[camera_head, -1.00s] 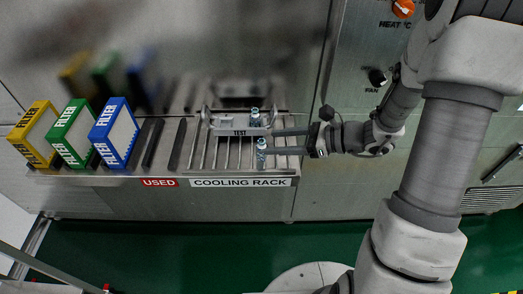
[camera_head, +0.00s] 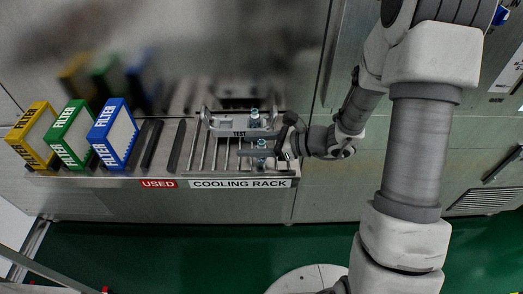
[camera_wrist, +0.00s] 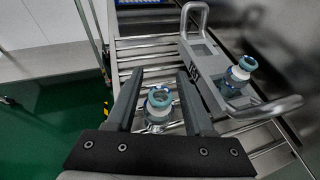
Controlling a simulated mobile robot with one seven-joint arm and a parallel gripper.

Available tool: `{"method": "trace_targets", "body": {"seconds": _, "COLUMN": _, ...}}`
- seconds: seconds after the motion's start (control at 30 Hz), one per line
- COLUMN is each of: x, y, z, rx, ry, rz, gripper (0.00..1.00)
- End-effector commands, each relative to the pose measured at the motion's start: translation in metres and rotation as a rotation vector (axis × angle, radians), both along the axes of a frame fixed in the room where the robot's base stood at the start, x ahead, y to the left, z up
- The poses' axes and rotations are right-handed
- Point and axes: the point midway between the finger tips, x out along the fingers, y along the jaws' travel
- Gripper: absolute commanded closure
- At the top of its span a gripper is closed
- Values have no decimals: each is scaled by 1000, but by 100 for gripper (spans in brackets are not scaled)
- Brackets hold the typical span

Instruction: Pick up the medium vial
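Two small vials with blue-ringed tops show. One vial (camera_head: 261,145) stands on the slatted rack; in the wrist view it (camera_wrist: 158,104) is between my two fingers, with a gap at each side. The other vial (camera_head: 255,118) sits in the grey TEST tray (camera_head: 225,124), to the right of my right finger in the wrist view (camera_wrist: 238,74). I cannot tell from the pictures which is the medium vial. My gripper (camera_head: 241,145) is open and low over the rack, its fingers (camera_wrist: 160,73) reaching past the rack vial on both sides.
The cooling rack (camera_head: 205,158) has open bars. The TEST tray's raised handles stand close to my right finger. Yellow (camera_head: 33,135), green (camera_head: 73,134) and blue (camera_head: 113,133) filters stand at the left. The steel wall is behind the rack.

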Motion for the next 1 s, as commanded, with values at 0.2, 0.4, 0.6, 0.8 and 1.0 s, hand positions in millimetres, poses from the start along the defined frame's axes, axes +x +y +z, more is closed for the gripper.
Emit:
{"method": "trace_targets", "body": {"seconds": 0.2, "x": 0, "y": 0, "z": 0, "rx": 0, "ry": 0, "rz": 0, "gripper": 89}}
{"method": "trace_targets", "body": {"seconds": 0.4, "x": 0, "y": 0, "z": 0, "rx": -1, "ry": 0, "rz": 0, "gripper": 100}}
{"method": "trace_targets", "body": {"seconds": 0.6, "x": -1, "y": -1, "z": -2, "rx": -3, "ry": 3, "rz": -1, "gripper": 100}}
{"method": "trace_targets", "body": {"seconds": 0.8, "x": -1, "y": -2, "z": -3, "rx": -5, "ry": 6, "rz": -2, "gripper": 100}}
{"method": "trace_targets", "body": {"seconds": 1.0, "x": -1, "y": -2, "z": 4, "rx": -7, "ry": 5, "rz": -1, "gripper": 100}}
